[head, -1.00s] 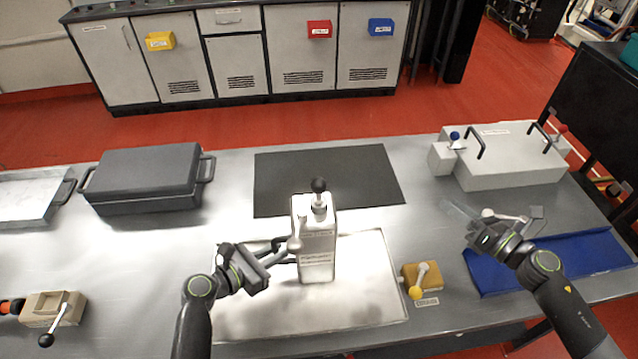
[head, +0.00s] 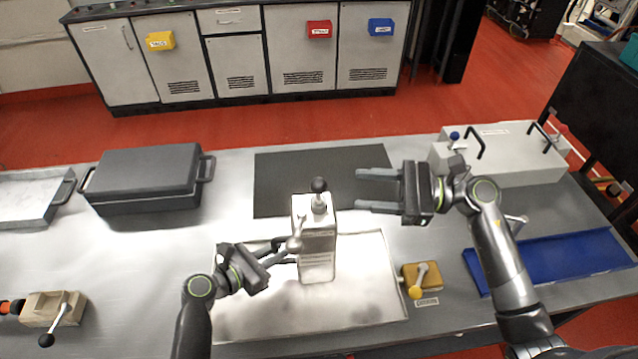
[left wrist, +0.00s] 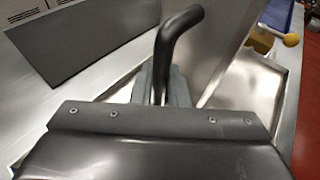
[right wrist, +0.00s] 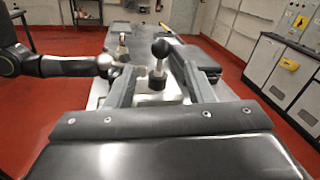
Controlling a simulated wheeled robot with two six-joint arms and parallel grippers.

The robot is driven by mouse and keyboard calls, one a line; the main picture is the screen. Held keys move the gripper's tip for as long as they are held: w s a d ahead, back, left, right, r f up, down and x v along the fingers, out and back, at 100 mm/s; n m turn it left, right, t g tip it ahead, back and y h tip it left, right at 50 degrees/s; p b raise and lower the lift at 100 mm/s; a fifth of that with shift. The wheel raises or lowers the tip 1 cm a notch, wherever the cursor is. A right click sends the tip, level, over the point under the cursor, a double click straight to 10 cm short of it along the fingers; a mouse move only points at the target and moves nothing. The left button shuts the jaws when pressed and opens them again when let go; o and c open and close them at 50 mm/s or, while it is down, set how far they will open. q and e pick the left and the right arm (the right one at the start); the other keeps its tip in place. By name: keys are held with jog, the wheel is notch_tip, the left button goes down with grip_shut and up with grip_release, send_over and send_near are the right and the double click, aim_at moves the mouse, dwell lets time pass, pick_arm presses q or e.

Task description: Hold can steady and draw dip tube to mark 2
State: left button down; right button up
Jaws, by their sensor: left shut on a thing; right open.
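The pale metal can (head: 317,262) stands upright on the shallow bright tray (head: 365,300). The dip tube's black ball knob (head: 319,185) sticks up above a short grey collar on its top; no marks can be read. My left gripper (head: 284,251) is shut on the can's dark side handle, and the bent handle (left wrist: 176,45) rises between its fingers in the left wrist view. My right gripper (head: 362,188) is open, pointing left toward the knob with a small gap. In the right wrist view the knob (right wrist: 160,47) shows between the open fingers (right wrist: 158,88).
A black mat (head: 285,180) lies behind the can. A yellow block with a lever (head: 420,275) is right of the tray, with a blue tray (head: 560,262) beyond. A dark case (head: 143,180) stands left, and a pale box with handles (head: 520,165) stands back right.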

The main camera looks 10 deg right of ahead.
aim_at(319, 186)
jog(key=x, duration=0.9)
jog(key=shift+w+a, duration=0.1)
jog(key=shift+a, duration=0.15)
